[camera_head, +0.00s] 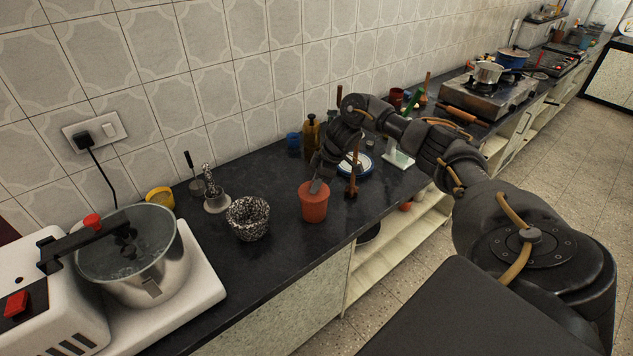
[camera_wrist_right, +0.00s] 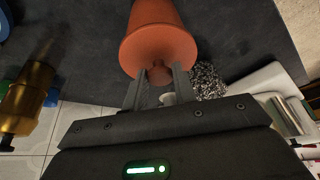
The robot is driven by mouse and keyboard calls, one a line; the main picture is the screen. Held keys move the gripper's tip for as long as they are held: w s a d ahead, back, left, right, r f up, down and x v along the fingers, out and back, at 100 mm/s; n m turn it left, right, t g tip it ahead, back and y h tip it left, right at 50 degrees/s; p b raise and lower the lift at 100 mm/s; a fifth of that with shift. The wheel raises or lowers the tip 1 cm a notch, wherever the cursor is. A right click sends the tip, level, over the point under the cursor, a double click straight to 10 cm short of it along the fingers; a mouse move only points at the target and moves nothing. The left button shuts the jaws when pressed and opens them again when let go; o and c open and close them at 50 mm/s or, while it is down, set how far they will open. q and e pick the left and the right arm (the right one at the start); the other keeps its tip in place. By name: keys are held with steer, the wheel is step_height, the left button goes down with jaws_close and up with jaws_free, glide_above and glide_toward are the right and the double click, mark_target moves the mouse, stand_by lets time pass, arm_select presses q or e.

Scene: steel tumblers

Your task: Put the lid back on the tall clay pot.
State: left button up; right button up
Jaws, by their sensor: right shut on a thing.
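The tall clay pot (camera_head: 313,207) is orange-red and stands upright on the dark counter near its front edge. It also shows in the right wrist view (camera_wrist_right: 155,14). The clay lid (camera_wrist_right: 158,50), a round disc with a small knob, covers the pot's mouth in that view. I cannot tell whether it is fully seated or slightly above the rim. My right gripper (camera_head: 317,186) is directly over the pot, pointing down. Its two fingers (camera_wrist_right: 160,76) are shut on the lid's knob. My left gripper is not in view.
A black-and-white speckled bowl (camera_head: 248,220) stands left of the pot. A wooden-handled item (camera_head: 352,182) is close on the right, with a blue-rimmed plate (camera_head: 362,164) behind. A white appliance with a steel bowl (camera_head: 150,277) fills the left end. Counter between bowl and pot is clear.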

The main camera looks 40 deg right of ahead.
steer(key=o, duration=1.5)
steer(key=shift+r, duration=0.15)
step_height(320, 180, up, 7)
steer(key=p, duration=0.7)
steer(key=shift+p, duration=0.35)
steer(key=shift+c, duration=0.3)
jaws_close()
